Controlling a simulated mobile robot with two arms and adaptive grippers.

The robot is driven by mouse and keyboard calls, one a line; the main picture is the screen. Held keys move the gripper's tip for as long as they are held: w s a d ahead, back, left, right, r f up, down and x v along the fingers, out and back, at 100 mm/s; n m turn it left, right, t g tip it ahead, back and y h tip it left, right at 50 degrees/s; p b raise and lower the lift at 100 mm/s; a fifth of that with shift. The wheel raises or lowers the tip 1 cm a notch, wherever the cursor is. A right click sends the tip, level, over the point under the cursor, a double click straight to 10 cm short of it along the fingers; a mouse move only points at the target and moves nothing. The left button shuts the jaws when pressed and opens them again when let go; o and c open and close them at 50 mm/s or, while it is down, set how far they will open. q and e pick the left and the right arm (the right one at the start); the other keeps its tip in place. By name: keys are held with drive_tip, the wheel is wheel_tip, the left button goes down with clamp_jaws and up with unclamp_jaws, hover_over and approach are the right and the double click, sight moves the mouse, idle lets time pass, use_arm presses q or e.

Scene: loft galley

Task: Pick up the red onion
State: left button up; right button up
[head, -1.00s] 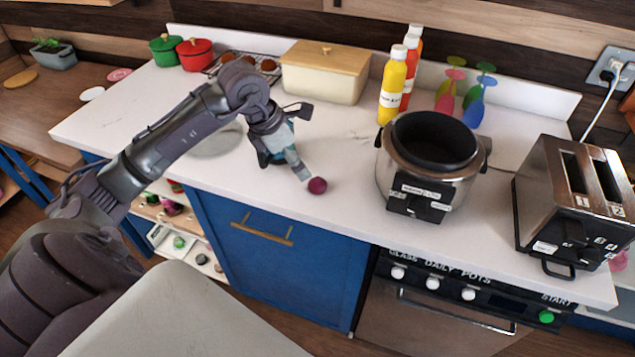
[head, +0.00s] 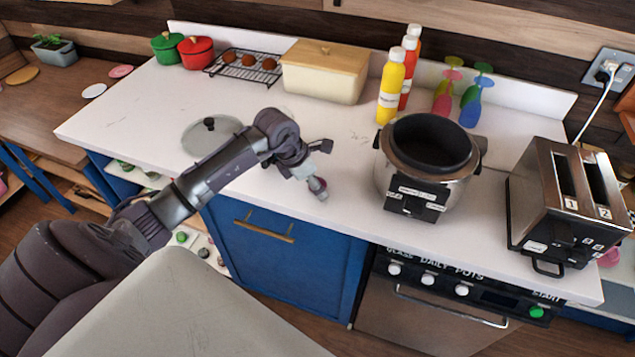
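My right gripper is not in view.
A steel cooker with a black pot (head: 432,150) stands right of the onion, and a toaster (head: 545,190) further right. A glass lid (head: 208,136) lies on the left. A bread box (head: 325,75) and bottles (head: 391,88) stand at the back. The counter behind the gripper is clear.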

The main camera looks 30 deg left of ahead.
use_arm(q)
drive_tip(key=c, duration=1.2)
drive_tip(key=shift+c, duration=0.2)
drive_tip(key=shift+a+r, duration=0.1)
drive_tip(key=shift+r, duration=0.3)
drive_tip(key=r+b, duration=0.1)
drive_tip(key=r, duration=0.1)
drive_tip(key=d+r+b, duration=0.1)
drive_tip(key=shift+r, duration=0.35)
drive_tip(key=s+d+r+b, duration=0.1)
drive_tip(key=d+r+b, duration=0.2)
drive_tip(key=d+r, duration=0.5)
drive_tip(key=w+d+r+p, duration=0.2)
drive_tip(key=w+d+r, duration=0.1)
drive_tip(key=w, duration=0.1)
drive_tip(key=w+d+r+p, duration=0.3)
drive_tip(key=w+d+r, duration=0.1)
drive_tip(key=shift+r, duration=0.25)
drive_tip(key=w+d, duration=0.3)
drive_tip(key=w, duration=0.5)
drive_tip(key=shift+d, duration=0.4)
